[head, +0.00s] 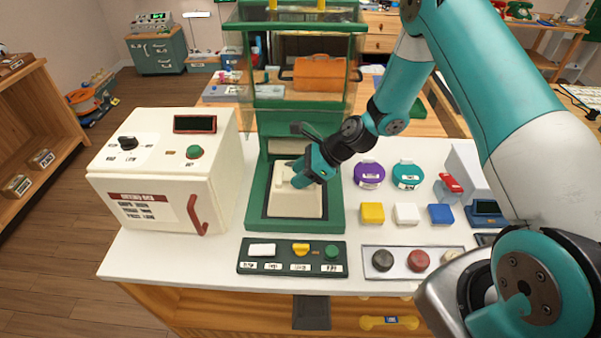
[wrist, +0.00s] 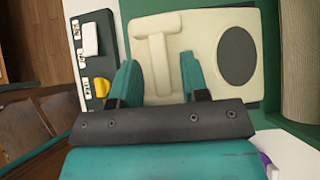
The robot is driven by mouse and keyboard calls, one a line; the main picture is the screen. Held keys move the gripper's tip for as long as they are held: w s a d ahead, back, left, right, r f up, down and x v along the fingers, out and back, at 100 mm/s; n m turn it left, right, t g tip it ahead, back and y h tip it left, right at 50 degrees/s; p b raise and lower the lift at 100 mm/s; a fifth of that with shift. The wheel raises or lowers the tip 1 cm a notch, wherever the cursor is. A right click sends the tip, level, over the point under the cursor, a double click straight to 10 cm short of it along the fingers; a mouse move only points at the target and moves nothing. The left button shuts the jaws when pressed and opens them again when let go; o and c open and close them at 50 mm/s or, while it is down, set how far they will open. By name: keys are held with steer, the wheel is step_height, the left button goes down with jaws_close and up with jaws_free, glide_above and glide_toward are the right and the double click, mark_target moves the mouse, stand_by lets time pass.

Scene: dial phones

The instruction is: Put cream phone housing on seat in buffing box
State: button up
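The cream phone housing (head: 297,205) lies flat inside the green buffing box (head: 254,205), on its floor; the seat beneath is hidden. In the wrist view the housing (wrist: 205,30) shows a raised T-shaped bar (wrist: 157,60) and a dark oval. My gripper (head: 297,175) is low over the rear part of the housing. In the wrist view my gripper (wrist: 160,75) is open, with one finger on each side of the bar's stem and a visible gap on both sides. I cannot tell whether the fingertips touch the housing.
A clear guard (head: 300,75) is raised above the box. A button panel (head: 292,257) stands in front. A white oven-like cabinet (head: 160,170) is at left. Purple (head: 369,174) and teal (head: 407,175) round pieces, coloured blocks and a tray of knobs (head: 412,262) lie to the right.

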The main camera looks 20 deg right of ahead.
steer(key=shift+r, duration=0.2)
steer(key=shift+s+d+r, duration=0.1)
steer(key=shift+d+r, duration=0.15)
steer(key=shift+d, duration=0.1)
steer(key=a+r+b+v, duration=0.1)
steer(key=b+v, duration=0.2)
steer(key=v, duration=0.8)
steer(key=s+a+r+n+g+h, duration=0.25)
steer(key=s+a+r+n, duration=0.7)
steer(key=n, duration=0.55)
steer(key=s+a+r+n+h, duration=0.1)
steer(key=s+r+n, duration=0.2)
steer(key=s+n, duration=0.4)
steer(key=s+a+r+n, duration=0.1)
steer(key=s+r+n, duration=0.1)
steer(key=s+n, duration=0.5)
steer(key=shift+s+r+n+g+h, duration=0.35)
steer(key=shift+s+r+g, duration=0.1)
steer(key=shift+s, duration=0.3)
steer(key=shift+f, duration=0.15)
steer(key=shift+c, duration=0.2)
